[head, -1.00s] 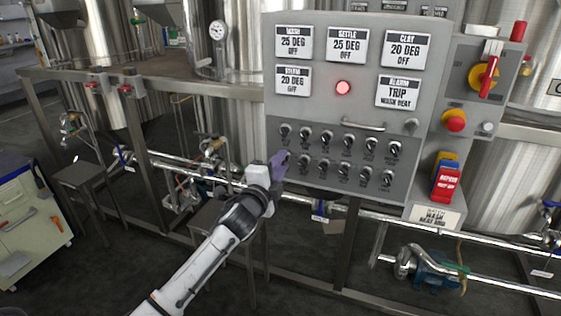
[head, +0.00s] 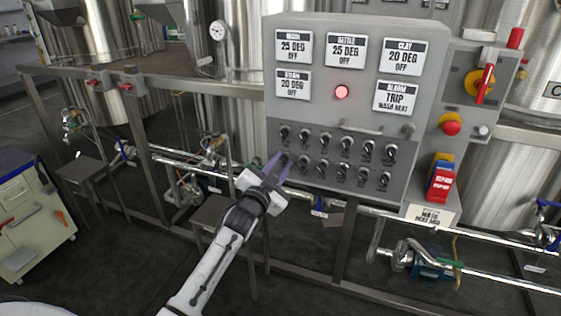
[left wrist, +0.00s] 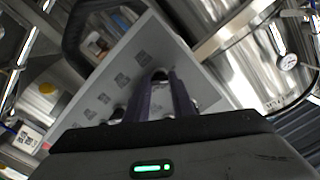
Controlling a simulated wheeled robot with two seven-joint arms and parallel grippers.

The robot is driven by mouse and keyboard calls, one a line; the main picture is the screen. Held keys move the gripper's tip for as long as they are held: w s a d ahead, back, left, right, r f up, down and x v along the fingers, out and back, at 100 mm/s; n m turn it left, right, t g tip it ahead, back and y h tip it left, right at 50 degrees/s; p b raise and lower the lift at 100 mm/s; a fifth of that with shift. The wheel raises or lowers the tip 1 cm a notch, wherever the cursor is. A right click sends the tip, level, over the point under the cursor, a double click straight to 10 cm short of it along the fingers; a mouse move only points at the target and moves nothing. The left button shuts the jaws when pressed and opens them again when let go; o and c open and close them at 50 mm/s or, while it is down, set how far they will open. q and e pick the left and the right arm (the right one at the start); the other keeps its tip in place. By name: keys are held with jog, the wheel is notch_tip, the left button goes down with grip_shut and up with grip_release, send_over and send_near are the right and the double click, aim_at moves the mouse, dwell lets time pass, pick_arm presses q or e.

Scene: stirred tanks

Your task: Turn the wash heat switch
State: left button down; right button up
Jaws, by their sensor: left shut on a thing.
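The grey control panel (head: 390,200) carries two rows of black rotary switches with small labels too blurred to read. My left gripper (head: 283,160) is at the left end of the lower row, its purple fingers shut on the switch there. The fingers mostly hide that switch in the head view. In the left wrist view the two fingers (left wrist: 166,82) close around a switch knob (left wrist: 160,76) on the panel face. The upper-row switch (head: 284,133) just above is clear of the fingers. My right gripper is not in view.
A red lamp (head: 342,92) is lit beside an alarm display (head: 395,97) reading TRIP WASH HEAT. A bar handle (head: 361,129) juts out above the switches. A red emergency button (head: 452,128) and a red-handled isolator (head: 484,82) stand to the right. Pipes run below.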

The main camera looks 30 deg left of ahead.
pick_arm(q)
jog(key=shift+n, duration=0.7)
jog(key=c, duration=1.5)
grip_release()
jog(key=v, duration=1)
jog(key=shift+s+d+p, duration=0.1)
jog(key=shift+s+p, duration=0.05)
jog(key=shift+p, duration=0.2)
jog(key=shift+f, duration=0.1)
